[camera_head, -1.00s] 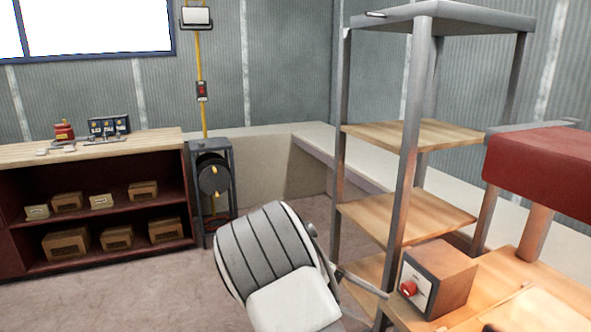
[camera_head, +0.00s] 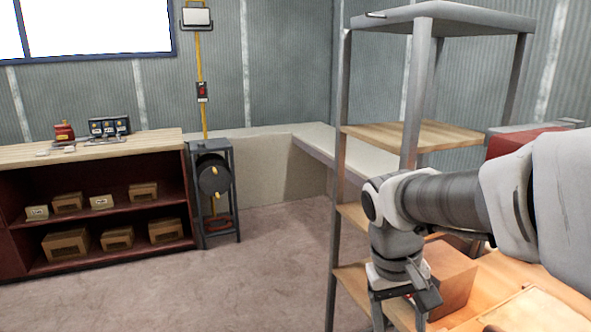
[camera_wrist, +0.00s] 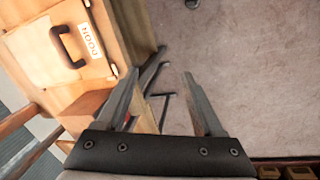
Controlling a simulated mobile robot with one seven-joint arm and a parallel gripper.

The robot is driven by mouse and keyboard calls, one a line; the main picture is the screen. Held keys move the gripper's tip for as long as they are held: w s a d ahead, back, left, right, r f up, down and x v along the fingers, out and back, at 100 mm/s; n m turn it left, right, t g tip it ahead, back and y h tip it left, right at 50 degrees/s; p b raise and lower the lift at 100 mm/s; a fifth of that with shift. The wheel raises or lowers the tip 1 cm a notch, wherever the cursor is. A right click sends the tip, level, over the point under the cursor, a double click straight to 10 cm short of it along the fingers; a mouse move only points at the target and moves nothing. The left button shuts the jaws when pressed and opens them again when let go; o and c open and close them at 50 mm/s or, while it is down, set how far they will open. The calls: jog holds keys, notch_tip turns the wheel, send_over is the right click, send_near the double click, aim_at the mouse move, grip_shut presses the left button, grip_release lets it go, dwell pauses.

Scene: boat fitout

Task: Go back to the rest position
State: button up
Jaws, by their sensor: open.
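My gripper (camera_wrist: 165,105) shows in the wrist view with its two fingers apart and nothing between them. In the head view my gripper (camera_head: 400,312) hangs at the lower right, pointing down, in front of the metal shelf rack (camera_head: 415,130). My arm reaches in from the right edge. It hides part of the rack, the wooden box (camera_head: 455,275) and the red object behind it. The fingertips are cut off by the lower edge of the head view.
A workbench (camera_head: 500,290) stands at the lower right. A dark red cabinet (camera_head: 95,215) with several boxes stands far left. Bare floor (camera_head: 270,260) lies between.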

jog(key=s+a+r+t+y, duration=0.2)
jog(key=s+r+t, duration=0.25)
jog(key=s, duration=0.45)
notch_tip(320, 180, up, 14)
jog(key=p, duration=1.4)
jog(key=shift+r+m+t+p, duration=0.15)
jog(key=shift+m+t+p, duration=0.15)
jog(key=shift+t+p, duration=0.15)
